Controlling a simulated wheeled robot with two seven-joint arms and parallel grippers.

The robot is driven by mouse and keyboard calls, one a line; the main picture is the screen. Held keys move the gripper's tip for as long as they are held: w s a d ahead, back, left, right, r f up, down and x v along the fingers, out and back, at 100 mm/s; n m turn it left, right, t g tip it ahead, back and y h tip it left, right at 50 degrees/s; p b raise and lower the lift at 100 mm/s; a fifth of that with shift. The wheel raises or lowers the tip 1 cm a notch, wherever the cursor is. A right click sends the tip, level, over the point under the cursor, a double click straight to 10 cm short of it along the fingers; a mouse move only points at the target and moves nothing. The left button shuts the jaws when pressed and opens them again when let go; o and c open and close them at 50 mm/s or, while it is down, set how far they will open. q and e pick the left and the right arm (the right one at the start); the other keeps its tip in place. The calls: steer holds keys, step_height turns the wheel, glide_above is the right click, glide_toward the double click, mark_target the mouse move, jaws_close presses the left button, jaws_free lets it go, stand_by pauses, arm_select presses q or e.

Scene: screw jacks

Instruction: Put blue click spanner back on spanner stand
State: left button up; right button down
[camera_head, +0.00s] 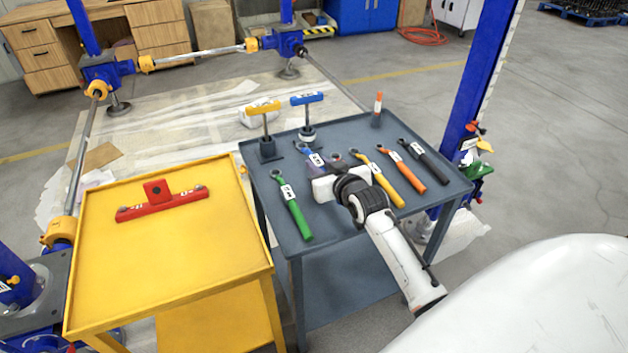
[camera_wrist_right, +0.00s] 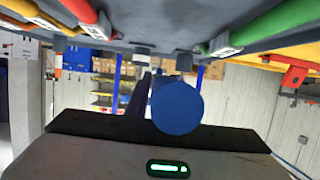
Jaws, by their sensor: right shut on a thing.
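The blue click spanner (camera_head: 303,148) is at the middle of the blue-grey table, its ring end toward the back and a white label (camera_head: 316,159) below it. My right gripper (camera_head: 327,186) is shut on its handle, near the front end, and hides part of it. In the right wrist view the handle's round blue end (camera_wrist_right: 177,107) faces the camera. I cannot tell whether the blue one touches the surface. My left gripper is not in view.
Yellow (camera_head: 264,108) and blue (camera_head: 307,99) T-handled tools stand behind. A yellow table (camera_head: 180,255) with a red tool (camera_head: 162,204) is at left.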

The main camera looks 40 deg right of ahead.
step_height(320, 180, down, 5)
steer(key=shift+w+b, duration=0.1)
steer(key=shift+b, duration=0.25)
steer(key=shift+f, duration=0.55)
steer(key=c, duration=1.5)
jaws_free()
steer(key=shift+c, duration=0.2)
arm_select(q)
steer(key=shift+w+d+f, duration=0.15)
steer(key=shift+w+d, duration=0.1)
